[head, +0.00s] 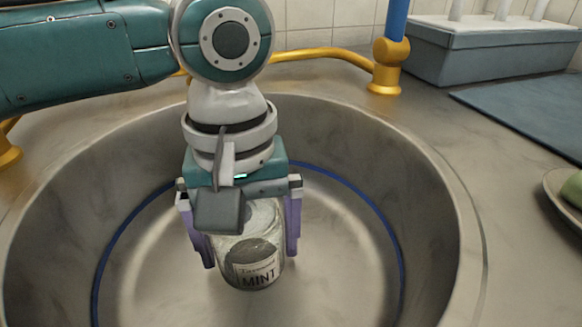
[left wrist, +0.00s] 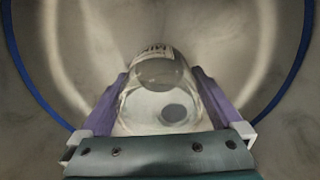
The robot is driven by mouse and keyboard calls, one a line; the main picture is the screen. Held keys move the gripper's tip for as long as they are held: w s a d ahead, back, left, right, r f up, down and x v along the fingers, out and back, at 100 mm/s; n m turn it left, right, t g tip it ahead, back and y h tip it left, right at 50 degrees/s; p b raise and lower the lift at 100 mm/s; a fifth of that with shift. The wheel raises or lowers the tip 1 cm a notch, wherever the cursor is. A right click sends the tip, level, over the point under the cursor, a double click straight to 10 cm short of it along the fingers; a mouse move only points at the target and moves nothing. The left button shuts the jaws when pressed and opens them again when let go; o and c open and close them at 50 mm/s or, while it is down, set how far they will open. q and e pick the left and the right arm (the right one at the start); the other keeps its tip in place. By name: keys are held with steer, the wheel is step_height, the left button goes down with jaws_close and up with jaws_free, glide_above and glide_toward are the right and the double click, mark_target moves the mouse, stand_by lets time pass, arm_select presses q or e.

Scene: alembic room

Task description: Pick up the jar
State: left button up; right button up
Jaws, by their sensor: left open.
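A glass jar (head: 252,258) with a label reading "MINT" stands in the metal sink basin. My left gripper (head: 250,250) comes down from above, with its purple fingers on either side of the jar. The fingers are open, and in the head view a gap shows between the jar and the right finger. The left wrist view shows the jar (left wrist: 160,100) between both fingers, with its label at the far side. The gripper body hides part of the jar's top in the head view. My right gripper is in neither view.
The round sink basin (head: 425,200) surrounds the jar, with a blue ring (head: 385,215) along its inside. A brass fixture (head: 385,75) stands at the back rim. A grey-blue box (head: 480,50), a blue mat (head: 530,105) and a plate (head: 560,195) lie on the right counter.

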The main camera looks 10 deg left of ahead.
arm_select(q)
steer(key=shift+r, duration=0.1)
jaws_close()
stand_by(0.7)
